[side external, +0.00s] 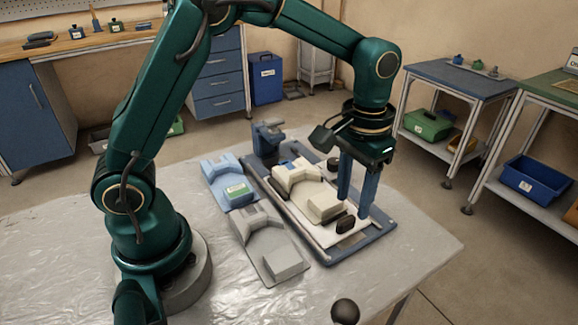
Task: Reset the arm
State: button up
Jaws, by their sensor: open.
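My green arm reaches over the table from the left. My gripper (354,197) points down with its two blue fingers apart, and nothing shows between them. The fingers are over the right part of a blue-framed fixture (378,238), near a black reel-like piece (345,223). I cannot tell if they touch anything. A cream holder (298,176) and a second cream block (325,207) sit on the fixture's white plate. A small dark round piece (333,164) lies beside the cream holder.
A light blue holder (222,172) with a green-labelled block (238,191) and a grey holder (265,235) lie left of the fixture. A blue upright part (268,140) stands at its back. A dark knob (345,311) shows at the front. The table's front left (60,270) is clear.

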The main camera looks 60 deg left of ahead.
jog(key=s+a+r+t, duration=0.3)
jog(key=s+r+t, duration=0.15)
jog(key=r, duration=0.55)
jog(key=s+a+f+t, duration=0.1)
jog(key=s+f, duration=0.1)
jog(key=s, duration=0.8)
jog(key=shift+a+f, duration=0.25)
jog(key=shift+a, duration=0.1)
